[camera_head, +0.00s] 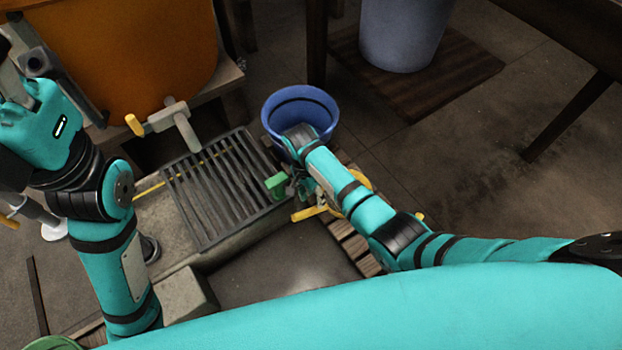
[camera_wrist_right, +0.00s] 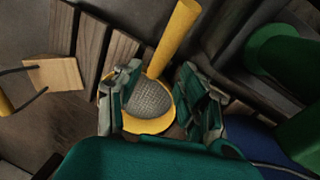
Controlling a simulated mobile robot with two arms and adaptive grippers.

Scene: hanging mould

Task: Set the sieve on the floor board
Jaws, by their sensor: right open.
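The sieve has a yellow rim and handle and a grey mesh bowl (camera_wrist_right: 150,99). In the right wrist view it lies beside or over wooden slats, its handle pointing up and right. In the head view its yellow handle (camera_head: 308,213) shows beside my right gripper (camera_head: 296,190), and my arm hides much of the rest. My right gripper (camera_wrist_right: 160,92) is open, with one finger on each side of the sieve; contact is unclear. A dark wooden board (camera_head: 455,75) lies on the floor at the upper right. My left gripper (camera_head: 55,75) is at the upper left, its opening unclear.
A blue bucket (camera_head: 300,108) stands just beyond my right gripper. A black grate (camera_head: 222,190) lies left of it. A grey-blue bin (camera_head: 402,35) stands on the floor board, covering part of it. An orange tub (camera_head: 125,55) is at the upper left. Dark table legs (camera_head: 568,115) flank the board.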

